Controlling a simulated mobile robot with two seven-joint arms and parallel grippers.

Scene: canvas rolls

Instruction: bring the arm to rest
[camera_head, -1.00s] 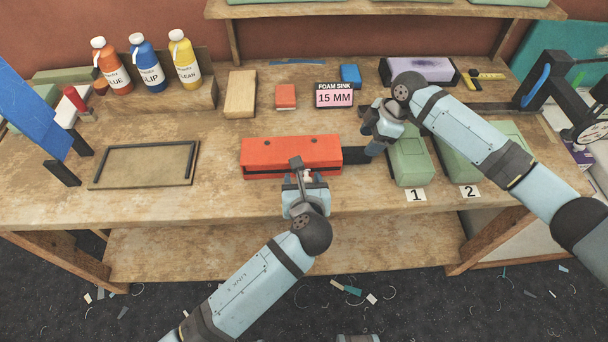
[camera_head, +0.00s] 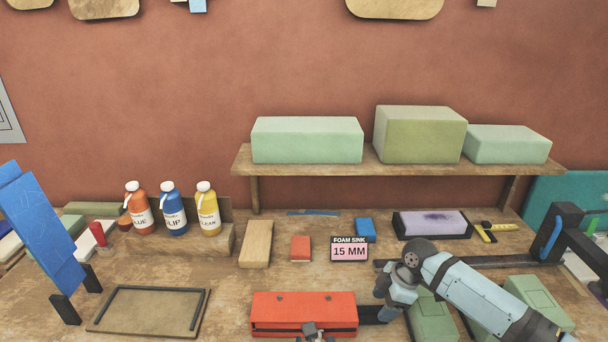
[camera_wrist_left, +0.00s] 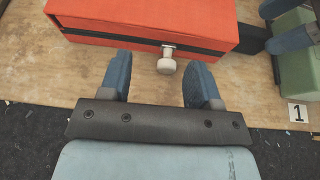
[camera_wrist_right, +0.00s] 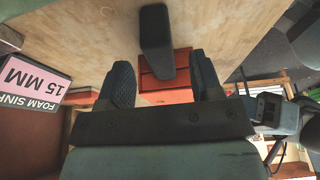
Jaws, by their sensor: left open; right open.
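The red box (camera_head: 304,309) with a dark seam lies at the front of the bench, and a dark bar (camera_head: 372,314) sticks out at its right. My left gripper mostly falls below the head view. In the left wrist view its fingers (camera_wrist_left: 160,82) are open, with the box's pale knob (camera_wrist_left: 167,62) just ahead of the gap, apart from both fingers. My right gripper (camera_head: 384,298) hangs over the bench beside the dark bar. In the right wrist view its fingers (camera_wrist_right: 164,80) are open, with a dark bar (camera_wrist_right: 155,45) in front of the gap; contact is unclear.
Green foam blocks (camera_head: 432,318) lie under and beside my right arm. Behind stand a 15 MM sign (camera_head: 349,250), a red block (camera_head: 300,248) and several bottles (camera_head: 207,212). A framed tray (camera_head: 145,311) lies at left. A shelf (camera_head: 400,172) holds more foam.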

